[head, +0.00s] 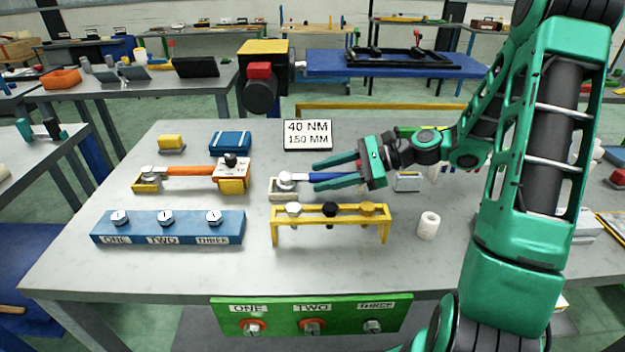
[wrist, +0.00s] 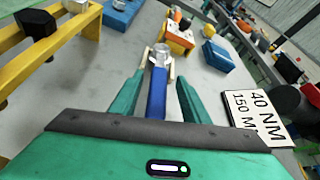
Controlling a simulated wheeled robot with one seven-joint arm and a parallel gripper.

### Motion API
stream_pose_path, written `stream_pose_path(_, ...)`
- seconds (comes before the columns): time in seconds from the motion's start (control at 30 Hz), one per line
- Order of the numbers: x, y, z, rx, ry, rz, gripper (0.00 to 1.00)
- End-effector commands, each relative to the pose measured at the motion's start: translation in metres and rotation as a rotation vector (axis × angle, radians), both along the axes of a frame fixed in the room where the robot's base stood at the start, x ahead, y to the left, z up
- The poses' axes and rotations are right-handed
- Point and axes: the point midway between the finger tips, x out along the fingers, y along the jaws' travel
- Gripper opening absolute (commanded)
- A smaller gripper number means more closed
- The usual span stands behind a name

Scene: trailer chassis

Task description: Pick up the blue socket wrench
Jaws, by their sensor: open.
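The blue socket wrench (head: 325,177) lies on the grey table, its silver head resting at a small pale holder (head: 283,188). In the wrist view the blue handle (wrist: 157,92) runs between my fingers, with the silver head beyond the fingertips. My gripper (head: 337,171) is open, with one green finger on each side of the handle. A gap shows between the handle and the right finger in the wrist view. The left finger is close to the handle, and I cannot tell whether it touches. The handle's near end is hidden by my gripper.
A yellow rack (head: 330,211) with bolts stands just in front of the wrench. An orange-handled wrench (head: 190,171) lies to the left. A "40 NM 150 MM" sign (head: 307,134) stands behind. A blue block (head: 168,228) with bolts is front left. A white cylinder (head: 429,225) stands at right.

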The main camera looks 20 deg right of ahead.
Motion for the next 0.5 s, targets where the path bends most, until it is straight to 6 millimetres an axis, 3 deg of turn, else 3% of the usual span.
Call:
stream_pose_path(0.33, 0.0026, 0.0063, -0.0028, -0.001, 0.0, 0.0, 0.4)
stream_pose_path(0.5, 0.0026, 0.0061, -0.0027, -0.001, -0.001, 0.0, 0.0)
